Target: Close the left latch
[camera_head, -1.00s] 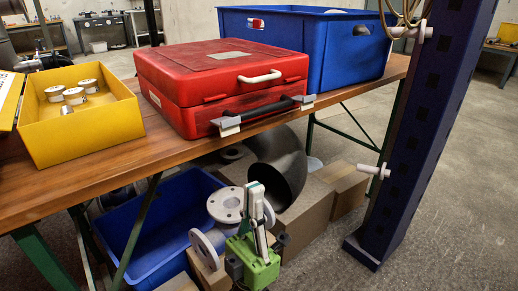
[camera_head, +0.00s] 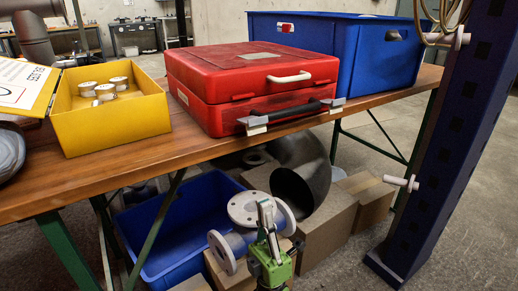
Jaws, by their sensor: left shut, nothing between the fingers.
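A red case (camera_head: 245,88) lies with its lid down on the wooden table. It has a white handle (camera_head: 290,78) on the lid and a black handle (camera_head: 292,110) lower on the front. The left latch (camera_head: 255,125), a light grey piece, juts out from the front at the left end of the black handle. The right latch (camera_head: 334,105) juts out likewise at the right end. My left gripper (camera_head: 266,207), green with grey fingers, is shut and empty. It points up, below the table edge in the picture and apart from the left latch. My right gripper is not in view.
A yellow box (camera_head: 115,130) with white round parts stands left of the case on the table (camera_head: 150,160). A blue crate (camera_head: 345,55) stands behind right. Below are a blue bin (camera_head: 165,250), flanged pipe parts (camera_head: 245,210) and cardboard boxes (camera_head: 330,225). A dark blue post (camera_head: 440,150) stands at right.

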